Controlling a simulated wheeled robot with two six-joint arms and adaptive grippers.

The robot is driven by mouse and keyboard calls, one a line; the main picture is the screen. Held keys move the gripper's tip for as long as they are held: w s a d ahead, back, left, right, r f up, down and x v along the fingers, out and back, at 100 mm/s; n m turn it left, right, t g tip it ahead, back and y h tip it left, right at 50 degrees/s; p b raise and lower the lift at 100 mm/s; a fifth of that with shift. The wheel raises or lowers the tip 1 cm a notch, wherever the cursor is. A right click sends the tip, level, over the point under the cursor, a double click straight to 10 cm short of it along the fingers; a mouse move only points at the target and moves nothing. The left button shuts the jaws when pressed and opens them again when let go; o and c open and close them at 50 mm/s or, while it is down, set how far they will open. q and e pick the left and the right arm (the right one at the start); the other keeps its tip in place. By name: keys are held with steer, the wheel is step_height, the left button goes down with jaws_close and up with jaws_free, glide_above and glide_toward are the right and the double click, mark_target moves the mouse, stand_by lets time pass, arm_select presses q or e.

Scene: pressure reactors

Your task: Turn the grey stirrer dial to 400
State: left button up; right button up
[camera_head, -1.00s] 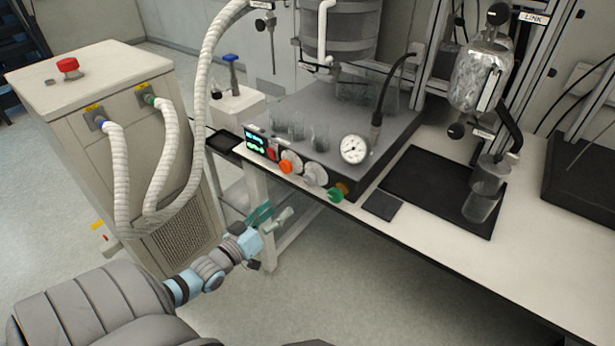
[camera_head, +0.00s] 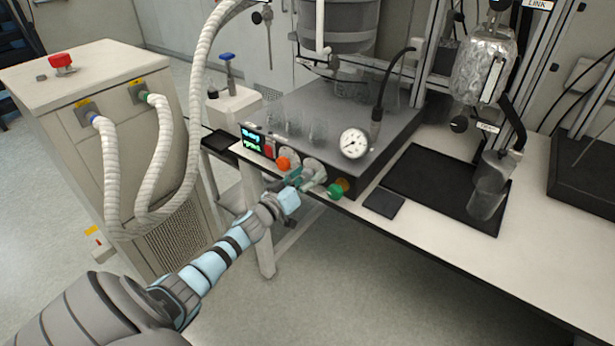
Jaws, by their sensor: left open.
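The grey stirrer dial (camera_head: 313,165) is on the front panel of the dark reactor base, between an orange dial (camera_head: 285,163) and a green dial (camera_head: 336,190). My left gripper (camera_head: 307,179) is open, right in front of the grey dial, and hides most of it. I cannot tell whether its fingers touch the dial. The small display (camera_head: 252,138) at the panel's left end is lit with green and blue text, too small to read. The right gripper is not in view.
A cabinet (camera_head: 85,85) with white hoses stands at left.

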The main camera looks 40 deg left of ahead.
arm_select(q)
steer(key=c, duration=1.1)
steer(key=shift+c, duration=0.2)
